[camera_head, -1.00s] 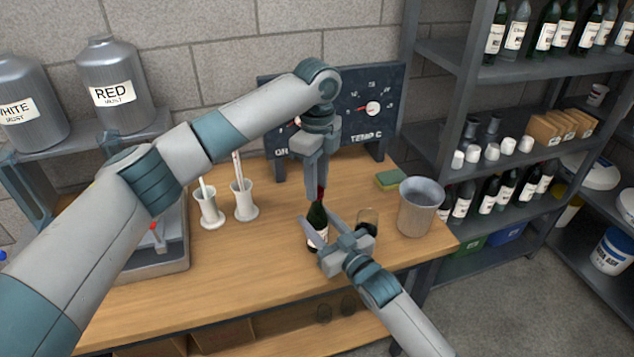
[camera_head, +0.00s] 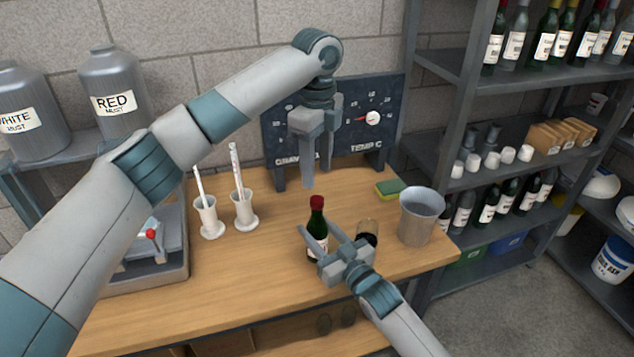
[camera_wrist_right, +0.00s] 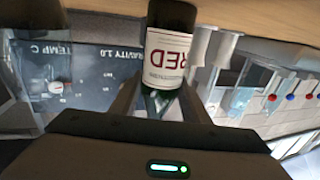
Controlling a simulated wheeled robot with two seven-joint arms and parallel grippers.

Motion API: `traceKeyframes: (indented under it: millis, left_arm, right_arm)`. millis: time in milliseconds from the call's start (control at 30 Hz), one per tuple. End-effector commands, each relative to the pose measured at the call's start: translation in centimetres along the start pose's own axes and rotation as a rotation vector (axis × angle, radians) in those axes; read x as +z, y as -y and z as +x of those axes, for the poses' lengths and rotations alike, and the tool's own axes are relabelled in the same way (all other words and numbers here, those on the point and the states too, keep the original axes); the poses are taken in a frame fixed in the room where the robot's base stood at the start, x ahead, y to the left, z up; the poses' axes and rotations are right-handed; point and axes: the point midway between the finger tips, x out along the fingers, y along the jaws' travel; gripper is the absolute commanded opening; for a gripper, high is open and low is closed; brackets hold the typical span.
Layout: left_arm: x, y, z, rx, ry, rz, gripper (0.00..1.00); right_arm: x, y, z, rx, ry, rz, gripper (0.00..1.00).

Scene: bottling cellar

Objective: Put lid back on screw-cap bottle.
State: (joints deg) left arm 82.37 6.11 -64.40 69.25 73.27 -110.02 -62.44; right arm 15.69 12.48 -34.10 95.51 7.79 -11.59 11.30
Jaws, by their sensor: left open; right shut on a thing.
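The screw-cap bottle (camera_head: 316,222) is dark green and stands upright on the bench, with a red cap (camera_head: 316,202) on its neck. My right gripper (camera_head: 318,243) is shut on the bottle's body. In the right wrist view the bottle (camera_wrist_right: 168,62) shows a white label reading RED between the fingers of my right gripper (camera_wrist_right: 155,100). My left gripper (camera_head: 316,168) is open and empty, above and behind the bottle, clear of the cap. Whether the cap is screwed down tight cannot be told.
Two white cylinders (camera_head: 209,217) stand left. A gauge board (camera_head: 385,112) stands behind.

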Motion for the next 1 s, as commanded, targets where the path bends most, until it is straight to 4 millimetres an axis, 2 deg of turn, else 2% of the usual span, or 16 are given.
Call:
traceKeyframes:
  millis: [100, 300, 700, 733, 800, 1000]
  left_arm:
    - [0.0, 0.0, -2.1, -0.002, 0.001, -0.001, 0.46]
    - [0.0, 0.0, -4.2, -0.001, 0.001, 0.0, 0.46]
    - [0.0, 0.0, -4.8, 0.001, 0.0, 0.0, 0.46]
    - [0.0, 0.0, -4.8, 0.0, 0.0, 0.0, 0.46]
    - [0.0, 0.0, -4.8, 0.0, 0.0, 0.0, 0.46]
    - [0.0, 0.0, -4.7, 0.0, 0.0, 0.0, 0.46]
  right_arm:
    - [0.0, 0.0, 0.0, 0.0, 0.0, 0.0, 0.0]
    - [0.0, 0.0, 0.0, 0.0, 0.0, 0.0, 0.0]
    - [0.0, 0.0, 0.0, 0.0, 0.0, 0.0, 0.0]
    - [0.0, 0.0, 0.0, 0.0, 0.0, 0.0, 0.49]
    - [0.0, 0.0, 0.0, 0.0, 0.0, 0.0, 0.64]
    - [0.0, 0.0, 0.0, 0.0, 0.0, 0.0, 0.64]
